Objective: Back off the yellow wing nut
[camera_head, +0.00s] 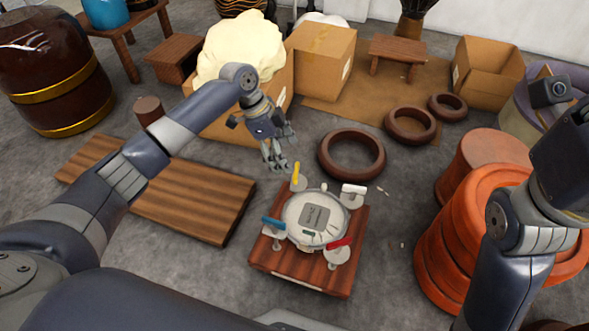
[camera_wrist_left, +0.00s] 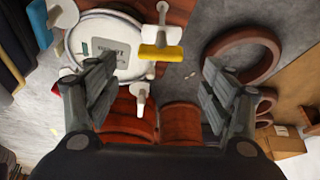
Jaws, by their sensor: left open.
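The yellow wing nut (camera_head: 296,172) stands at the far-left side of a round white drum head fixture (camera_head: 298,208) on a small red-brown wooden stool (camera_head: 341,283). In the left wrist view the yellow wing nut (camera_wrist_left: 162,52) shows at upper centre, on a light-coloured post beside the drum head (camera_wrist_left: 75,40). My left gripper (camera_head: 275,165) is open, just up and left of the nut in the head view. In the left wrist view its fingers (camera_wrist_left: 160,92) are wide apart with nothing between them. My right arm shows at the right, but its fingers do not.
Blue (camera_head: 272,222), red (camera_head: 340,243) and white (camera_head: 354,189) wing nuts sit around the same fixture. Orange drum shells (camera_head: 440,245) stand to the right. Brown rings (camera_head: 352,155) lie behind. A low wooden platform (camera_head: 190,205) lies left, with bare floor between.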

